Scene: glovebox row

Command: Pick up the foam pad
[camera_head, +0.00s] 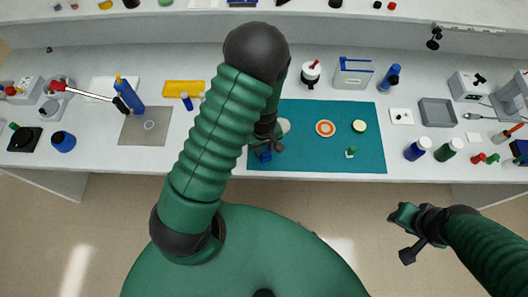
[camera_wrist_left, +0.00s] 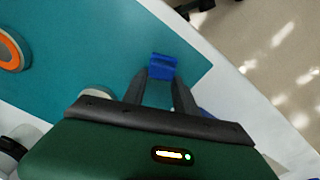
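A small blue block (camera_wrist_left: 163,66), which could be the foam pad though nothing confirms it, is at the front left of the teal mat (camera_wrist_left: 70,50). It also shows in the head view (camera_head: 265,156). My left gripper (camera_wrist_left: 160,82) reaches down to it, with one finger on each side and the block at the fingertips. Whether the fingers press on it cannot be told. The left gripper (camera_head: 265,148) is partly hidden by its own arm in the head view. My right gripper (camera_head: 404,235) is open and empty, in front of the bench over the floor.
An orange-ringed disc (camera_head: 326,128), a pale green disc (camera_head: 359,126) and a small green-topped item (camera_head: 350,152) are on the mat. A pale round thing (camera_wrist_left: 97,94) lies close beside the left gripper. Blue (camera_head: 417,149) and green (camera_head: 448,149) bottles stand right of the mat.

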